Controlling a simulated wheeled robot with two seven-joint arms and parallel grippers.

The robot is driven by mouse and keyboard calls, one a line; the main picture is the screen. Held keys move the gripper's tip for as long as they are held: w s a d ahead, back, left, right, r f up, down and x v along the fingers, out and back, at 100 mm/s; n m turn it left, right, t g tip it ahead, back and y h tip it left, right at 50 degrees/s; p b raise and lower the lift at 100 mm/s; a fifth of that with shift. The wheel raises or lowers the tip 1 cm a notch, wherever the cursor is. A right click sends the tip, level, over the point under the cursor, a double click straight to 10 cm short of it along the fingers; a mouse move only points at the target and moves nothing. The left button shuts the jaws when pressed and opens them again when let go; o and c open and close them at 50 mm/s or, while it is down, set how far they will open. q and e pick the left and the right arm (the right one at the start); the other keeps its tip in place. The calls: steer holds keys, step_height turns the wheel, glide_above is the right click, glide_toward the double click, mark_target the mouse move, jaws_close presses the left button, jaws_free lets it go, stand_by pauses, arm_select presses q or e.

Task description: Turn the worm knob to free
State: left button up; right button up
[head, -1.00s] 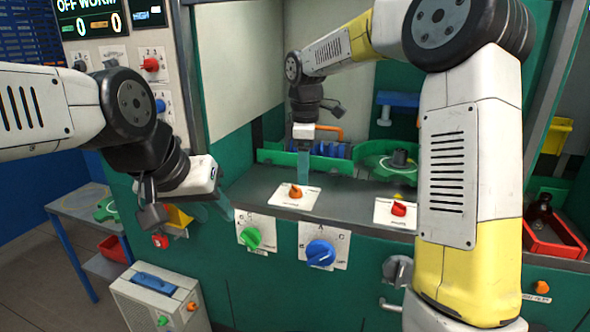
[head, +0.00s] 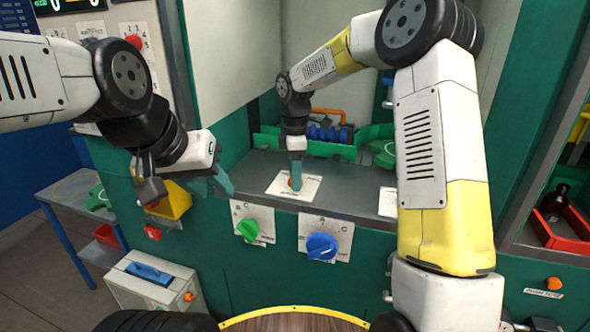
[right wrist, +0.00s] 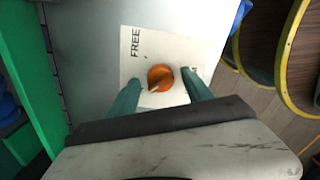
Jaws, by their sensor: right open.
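The orange knob (right wrist: 160,77) sits on a white plate (right wrist: 143,46) marked FREE; another label at the right is partly hidden. A dark mark on the knob points to the lower left in the right wrist view. The knob also shows in the head view (head: 291,184), partly covered by my right gripper (head: 296,178). In the right wrist view my right gripper (right wrist: 160,90) is open, with one finger on each side of the knob; I see gaps beside it. My left gripper (head: 208,184) is open and empty, left of the plate near the panel front.
A green knob (head: 248,229) and a blue knob (head: 321,246) stick out from the front panel below the ledge. A red tray (head: 560,236) with a dark bottle (head: 553,203) is at the right. A grey box (head: 150,283) stands at the lower left.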

steer(key=shift+c, duration=0.2)
jaws_close()
steer(key=shift+m, duration=0.3)
steer(key=m, duration=0.3)
steer(key=shift+m, duration=0.3)
steer(key=m, duration=0.4)
steer(key=shift+m, duration=0.3)
steer(key=m, duration=0.4)
steer(key=shift+m, duration=2.5)
